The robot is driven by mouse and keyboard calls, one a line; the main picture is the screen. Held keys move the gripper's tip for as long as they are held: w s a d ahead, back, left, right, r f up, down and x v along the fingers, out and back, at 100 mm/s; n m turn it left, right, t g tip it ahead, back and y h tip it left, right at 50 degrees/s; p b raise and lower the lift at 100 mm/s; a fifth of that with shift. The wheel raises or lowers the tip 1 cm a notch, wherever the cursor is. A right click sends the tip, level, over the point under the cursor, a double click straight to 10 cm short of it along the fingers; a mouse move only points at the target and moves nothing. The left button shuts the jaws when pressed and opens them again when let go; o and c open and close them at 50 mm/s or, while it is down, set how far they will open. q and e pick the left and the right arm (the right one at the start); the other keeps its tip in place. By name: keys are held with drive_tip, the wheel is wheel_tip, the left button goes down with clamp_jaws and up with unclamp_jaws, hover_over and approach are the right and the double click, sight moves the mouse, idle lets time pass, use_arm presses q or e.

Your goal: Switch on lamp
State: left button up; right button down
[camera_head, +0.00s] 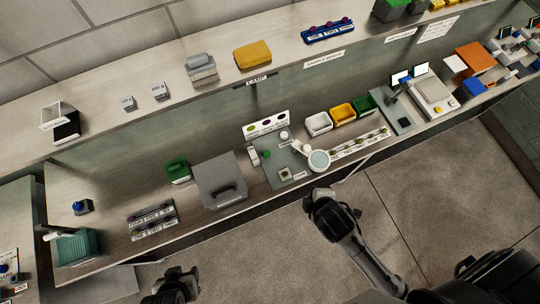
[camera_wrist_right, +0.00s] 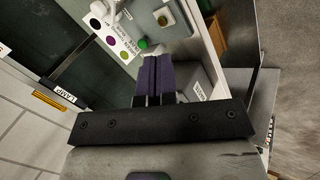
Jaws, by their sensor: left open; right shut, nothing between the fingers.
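A white desk lamp with a round head (camera_head: 319,160) stands on a grey panel (camera_head: 275,163). A sign with coloured dots (camera_head: 266,124) is behind it, and also shows in the right wrist view (camera_wrist_right: 114,35). A green button (camera_head: 267,153) sits below the sign; it is near my fingertips in the wrist view (camera_wrist_right: 143,43). A pale square box with a round knob (camera_head: 285,174) is at the panel's front; it shows too in the wrist view (camera_wrist_right: 165,18). My right gripper (camera_head: 314,193) is shut and empty, in front of the panel. My left gripper (camera_head: 178,273) is open at the bottom.
A grey box with a black handle (camera_head: 218,180) stands left of the panel, partly behind my fingers in the wrist view. White, yellow and green bins (camera_head: 342,113) are to the right. A shelf (camera_head: 215,95) runs above the bench. The floor in front is clear.

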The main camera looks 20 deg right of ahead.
sight(271, 171)
use_arm(q)
wheel_tip(271, 171, down, 12)
drive_tip(key=b, duration=0.9)
drive_tip(key=shift+b, duration=0.4)
use_arm(e)
drive_tip(key=w+a+f+n+t, duration=0.2)
drive_tip(key=f+n, duration=0.4)
drive_tip(key=n, duration=0.4)
drive_tip(key=w+a+f+n+t, duration=0.3)
drive_tip(key=w+a+f+n, duration=0.2)
drive_tip(key=n, duration=0.6)
drive_tip(key=shift+w+a+f+t, duration=0.2)
drive_tip(key=shift+a+f+t, duration=0.1)
drive_tip(key=shift+f, duration=0.15)
use_arm(q)
drive_tip(key=shift+r, duration=0.1)
